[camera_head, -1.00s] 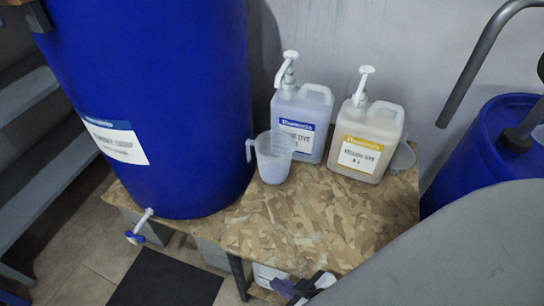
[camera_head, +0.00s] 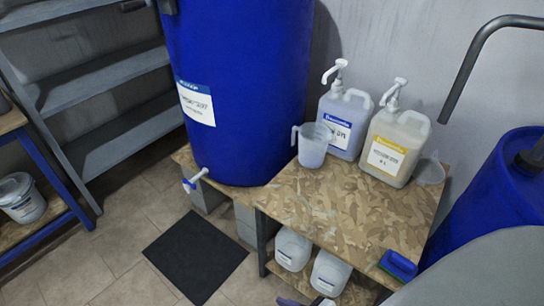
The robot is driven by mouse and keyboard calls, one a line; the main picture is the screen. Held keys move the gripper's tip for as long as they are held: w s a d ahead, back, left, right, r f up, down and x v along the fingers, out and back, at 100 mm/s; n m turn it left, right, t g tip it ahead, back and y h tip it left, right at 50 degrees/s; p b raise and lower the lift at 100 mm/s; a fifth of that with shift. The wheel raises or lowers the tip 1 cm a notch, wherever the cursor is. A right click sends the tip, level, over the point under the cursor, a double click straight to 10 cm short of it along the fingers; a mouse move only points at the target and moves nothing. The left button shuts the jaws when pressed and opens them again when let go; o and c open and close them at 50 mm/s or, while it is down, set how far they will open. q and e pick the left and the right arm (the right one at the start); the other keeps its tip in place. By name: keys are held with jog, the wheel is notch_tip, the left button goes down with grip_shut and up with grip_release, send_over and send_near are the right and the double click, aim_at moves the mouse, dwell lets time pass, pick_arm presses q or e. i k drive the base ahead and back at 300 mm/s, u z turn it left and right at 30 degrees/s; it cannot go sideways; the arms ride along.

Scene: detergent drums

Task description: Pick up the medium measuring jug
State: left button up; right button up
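A translucent measuring jug (camera_head: 314,146), its handle to the left, stands upright on the back left of the patterned board table (camera_head: 320,205). It stands just in front of a white canister with a blue label (camera_head: 343,122) and right of the big blue drum (camera_head: 240,90). A second clear vessel (camera_head: 430,172) stands at the right edge, partly hidden by the canister with a yellow label (camera_head: 395,147). I cannot tell its kind. Neither gripper shows clearly. Small dark and pale parts at the bottom edge are too cut off to tell.
Both canisters carry white pumps. A blue block-like item (camera_head: 398,265) lies at the table's front right. White containers (camera_head: 330,272) stand on the shelf below. Another blue drum (camera_head: 495,190) stands right. A black mat (camera_head: 195,257) lies on the floor. The table's middle is clear.

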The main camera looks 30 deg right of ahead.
aim_at(314, 138)
jog(key=u, duration=0.75)
jog(key=i, duration=0.45)
jog(key=z, duration=1)
jog(key=i, duration=1.2)
jog(key=z, duration=1.35)
jog(key=i, duration=0.25)
jog(key=z, duration=0.35)
